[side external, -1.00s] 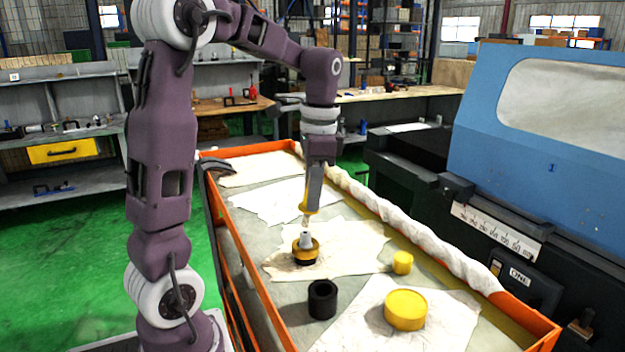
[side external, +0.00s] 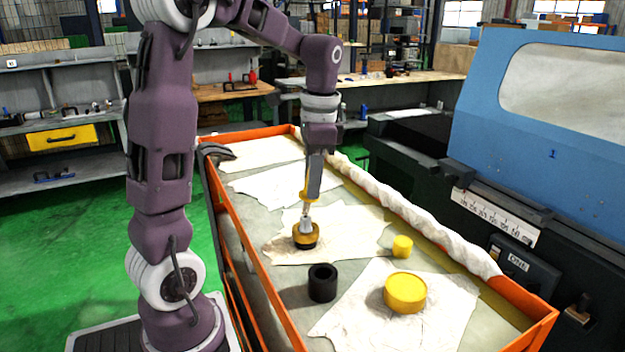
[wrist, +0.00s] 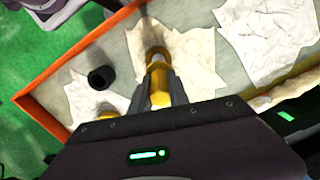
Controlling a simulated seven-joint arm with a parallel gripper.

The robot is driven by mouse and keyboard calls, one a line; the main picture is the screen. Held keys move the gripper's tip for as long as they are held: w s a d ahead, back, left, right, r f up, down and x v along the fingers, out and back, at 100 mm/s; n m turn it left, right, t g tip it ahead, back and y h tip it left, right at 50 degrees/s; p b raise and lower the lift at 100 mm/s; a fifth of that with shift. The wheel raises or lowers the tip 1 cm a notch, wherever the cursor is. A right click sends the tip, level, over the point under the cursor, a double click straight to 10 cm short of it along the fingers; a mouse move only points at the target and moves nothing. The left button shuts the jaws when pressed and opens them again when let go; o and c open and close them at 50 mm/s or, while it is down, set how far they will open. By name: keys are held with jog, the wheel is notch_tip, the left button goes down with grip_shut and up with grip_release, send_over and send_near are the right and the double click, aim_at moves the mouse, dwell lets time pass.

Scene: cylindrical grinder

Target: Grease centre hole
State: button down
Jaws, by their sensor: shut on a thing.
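My gripper (side external: 311,188) is shut on a slim tool with a yellow collar (side external: 308,198) and a pale lower end, pointing down. The tool also shows between the fingers in the wrist view (wrist: 158,84). The centre hole cannot be made out.
A black ring (side external: 322,284), a small yellow cylinder (side external: 402,247) and a wide yellow disc (side external: 405,293) stand nearby in the orange-edged tray (side external: 270,270). Pale cloths lie under several items. A rolled white cloth (side external: 400,213) runs along the right side, beside the blue-and-black machine (side external: 540,150).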

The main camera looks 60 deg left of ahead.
jog(key=shift+f, duration=0.35)
dwell(0.3)
jog(key=shift+s, duration=0.3)
jog(key=shift+w, duration=0.6)
jog(key=shift+s, duration=0.1)
jog(key=shift+s, duration=0.5)
jog(key=shift+w, duration=0.15)
jog(key=shift+w, duration=0.45)
